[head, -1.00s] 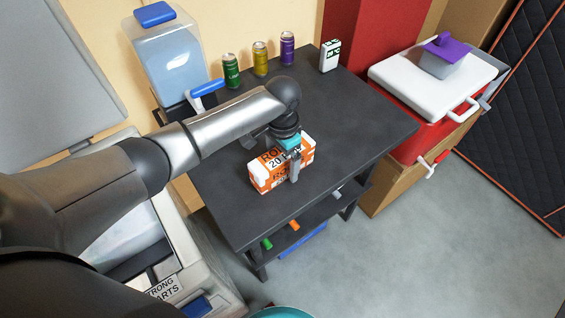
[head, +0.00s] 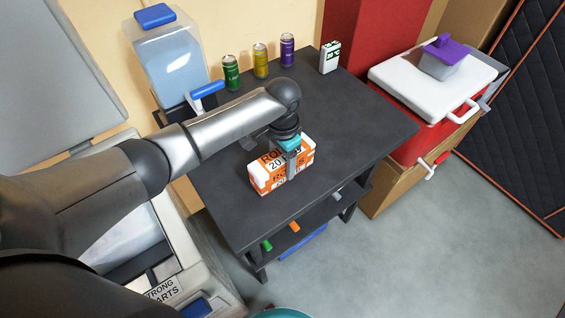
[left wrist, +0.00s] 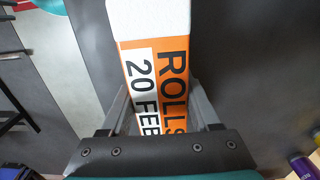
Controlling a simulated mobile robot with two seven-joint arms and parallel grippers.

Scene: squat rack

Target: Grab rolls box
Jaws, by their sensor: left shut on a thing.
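The rolls box (head: 268,181) is orange and white with dark lettering and stands on the dark table (head: 345,127). My left gripper (head: 292,165) reaches down over it from above, with its fingers on either side of the box. In the left wrist view the box (left wrist: 150,45) runs between the two fingers of my left gripper (left wrist: 158,108), which is shut on it. I cannot tell whether the box still touches the table. My right gripper does not show.
Green (head: 231,73), yellow (head: 260,60) and purple (head: 287,49) cans and a white carton (head: 330,57) line the table's back. A water dispenser (head: 170,60) stands at the left. A red cooler with a white lid (head: 430,82) is at the right. The table's right side is clear.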

